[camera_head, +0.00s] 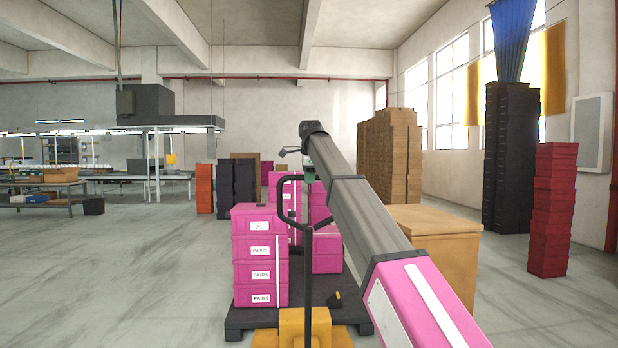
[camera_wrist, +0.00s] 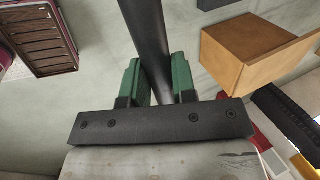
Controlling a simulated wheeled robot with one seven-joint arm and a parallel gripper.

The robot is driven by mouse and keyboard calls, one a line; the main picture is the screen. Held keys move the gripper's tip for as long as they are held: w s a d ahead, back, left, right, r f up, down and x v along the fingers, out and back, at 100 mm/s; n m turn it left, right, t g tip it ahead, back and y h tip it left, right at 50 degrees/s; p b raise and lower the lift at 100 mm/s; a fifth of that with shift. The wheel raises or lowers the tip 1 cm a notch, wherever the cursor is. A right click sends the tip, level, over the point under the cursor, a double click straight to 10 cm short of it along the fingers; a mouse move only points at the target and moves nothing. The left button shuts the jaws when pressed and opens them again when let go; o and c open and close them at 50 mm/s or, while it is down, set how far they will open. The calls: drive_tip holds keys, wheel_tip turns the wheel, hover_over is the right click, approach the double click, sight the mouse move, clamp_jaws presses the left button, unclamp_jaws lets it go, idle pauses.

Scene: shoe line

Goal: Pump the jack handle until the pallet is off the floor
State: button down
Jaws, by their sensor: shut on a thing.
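The jack handle (camera_head: 308,262) is a black upright bar with a loop at its top, rising from the yellow pallet jack (camera_head: 305,326). The dark pallet (camera_head: 238,318) carries stacks of pink boxes (camera_head: 260,258). I cannot tell whether it touches the floor. My gripper (camera_head: 308,174) is at the top of the handle loop, with my arm reaching over from the right. In the wrist view the green fingers of my gripper (camera_wrist: 157,80) are shut around a dark bar of the handle (camera_wrist: 147,30). The exact contact is partly hidden in the head view.
A tan box (camera_head: 435,245) stands right of the pallet, partly behind my arm. Brown cartons (camera_head: 390,145), a black stack (camera_head: 508,160) and red boxes (camera_head: 553,210) stand farther right. The floor at left is clear up to the workbenches (camera_head: 60,190).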

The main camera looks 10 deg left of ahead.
drive_tip(key=s+d+f, duration=0.3)
drive_tip(key=s+f, duration=0.2)
drive_tip(key=s, duration=0.8)
drive_tip(key=s+d+f, duration=0.4)
drive_tip(key=s+f, duration=0.1)
drive_tip(key=s, duration=0.9)
drive_tip(key=s+d+f, duration=0.4)
drive_tip(key=s+f, duration=0.1)
drive_tip(key=s, duration=0.8)
drive_tip(key=shift+s, duration=0.15)
